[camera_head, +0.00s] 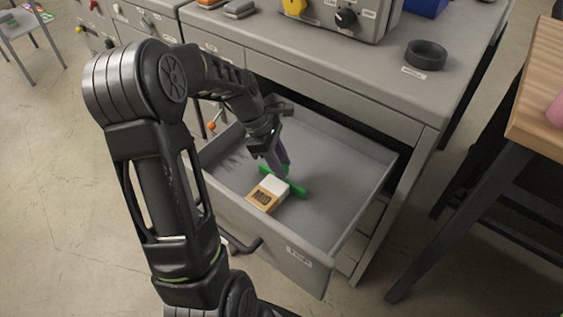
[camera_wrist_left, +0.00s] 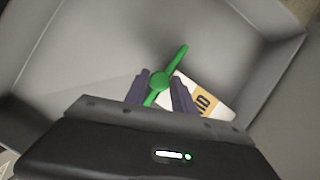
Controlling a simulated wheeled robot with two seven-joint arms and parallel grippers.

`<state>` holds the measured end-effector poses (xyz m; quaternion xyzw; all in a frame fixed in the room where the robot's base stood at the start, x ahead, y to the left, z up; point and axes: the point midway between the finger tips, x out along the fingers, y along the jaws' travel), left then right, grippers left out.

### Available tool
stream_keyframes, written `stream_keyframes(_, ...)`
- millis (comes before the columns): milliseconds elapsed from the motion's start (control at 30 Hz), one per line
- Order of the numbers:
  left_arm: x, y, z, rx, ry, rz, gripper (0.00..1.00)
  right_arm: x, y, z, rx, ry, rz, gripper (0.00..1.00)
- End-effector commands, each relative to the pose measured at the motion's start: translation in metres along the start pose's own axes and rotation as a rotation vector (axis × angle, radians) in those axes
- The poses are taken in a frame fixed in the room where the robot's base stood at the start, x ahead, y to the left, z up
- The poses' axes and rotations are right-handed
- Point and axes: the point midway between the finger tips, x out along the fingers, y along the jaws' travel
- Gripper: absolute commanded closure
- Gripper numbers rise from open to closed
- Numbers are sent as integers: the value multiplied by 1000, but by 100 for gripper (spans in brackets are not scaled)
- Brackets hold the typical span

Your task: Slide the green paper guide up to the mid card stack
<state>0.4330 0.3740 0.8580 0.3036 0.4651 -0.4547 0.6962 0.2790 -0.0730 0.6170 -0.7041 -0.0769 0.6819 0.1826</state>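The green paper guide (camera_head: 293,187) is a thin green bar with a round knob, lying in the open drawer. It also shows in the left wrist view (camera_wrist_left: 176,62). The mid card stack (camera_head: 267,194) is a white and tan block with dark print, close beside the guide; it shows in the left wrist view (camera_wrist_left: 206,96) to the right of the knob. Whether guide and stack touch is unclear. My left gripper (camera_head: 281,165) reaches down into the drawer. My right gripper is not in view.
The drawer (camera_head: 341,222) has raised walls around the guide and stack; its floor to the right is bare. The grey cabinet top (camera_head: 385,92) overhangs behind, with a black ring (camera_head: 426,54) on it. A wooden table (camera_head: 543,85) stands at the right.

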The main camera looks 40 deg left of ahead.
Motion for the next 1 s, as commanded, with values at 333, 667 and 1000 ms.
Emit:
stream_keyframes(333, 0, 0, 0, 0, 0, 0, 50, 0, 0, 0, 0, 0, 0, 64)
stream_keyframes(667, -15, 1, 0, 0, 1, 3, 50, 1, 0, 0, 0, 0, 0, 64)
stream_keyframes(1000, -68, 1, 0, 0, 1, 3, 50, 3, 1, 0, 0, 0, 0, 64)
